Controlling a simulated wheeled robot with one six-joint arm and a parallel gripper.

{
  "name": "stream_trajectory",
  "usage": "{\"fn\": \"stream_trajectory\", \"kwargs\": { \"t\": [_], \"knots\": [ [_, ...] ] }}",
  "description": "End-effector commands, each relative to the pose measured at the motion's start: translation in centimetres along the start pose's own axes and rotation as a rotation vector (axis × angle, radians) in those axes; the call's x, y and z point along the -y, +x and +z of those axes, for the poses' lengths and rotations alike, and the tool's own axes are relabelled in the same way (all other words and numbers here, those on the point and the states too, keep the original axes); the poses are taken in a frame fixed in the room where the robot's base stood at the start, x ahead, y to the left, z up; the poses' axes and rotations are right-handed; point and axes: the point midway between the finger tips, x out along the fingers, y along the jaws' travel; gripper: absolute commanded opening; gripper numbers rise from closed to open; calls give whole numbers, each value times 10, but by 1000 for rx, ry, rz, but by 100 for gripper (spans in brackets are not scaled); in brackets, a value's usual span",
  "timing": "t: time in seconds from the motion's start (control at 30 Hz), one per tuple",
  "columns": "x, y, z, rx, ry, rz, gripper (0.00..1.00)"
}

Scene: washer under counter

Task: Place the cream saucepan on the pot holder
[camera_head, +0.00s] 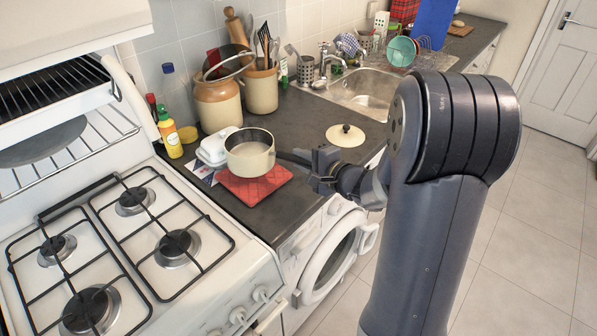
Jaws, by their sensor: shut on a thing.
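The cream saucepan (250,160) is upright over the back part of the red pot holder (257,189) on the dark counter. It overlaps the pot holder in the picture; I cannot tell whether its base touches the pot holder or hangs just above it. Its dark handle points right, toward my gripper (312,168). My gripper is shut on the handle, and its fingertips are small and partly hidden here. The front part of the pot holder shows bare.
A white butter dish (213,148) stands close behind the saucepan at left. A cream lid (345,135) lies to the right. Utensil jars (261,90), a yellow bottle (169,132) and the gas hob (122,240) are nearby. The washer door (330,256) stands open below.

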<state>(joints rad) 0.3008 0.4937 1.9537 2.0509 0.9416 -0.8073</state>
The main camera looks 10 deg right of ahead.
Motion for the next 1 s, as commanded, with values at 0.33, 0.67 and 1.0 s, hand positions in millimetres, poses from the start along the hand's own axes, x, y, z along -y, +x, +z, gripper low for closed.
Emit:
{"fn": "stream_trajectory", "kwargs": {
  "t": [0.33,0.67,1.0],
  "knots": [
    [-27,7,-4,2,3,-5,0],
    [-40,10,-6,1,-1,-9,0],
    [-43,10,-6,0,-1,-2,28]
  ]
}}
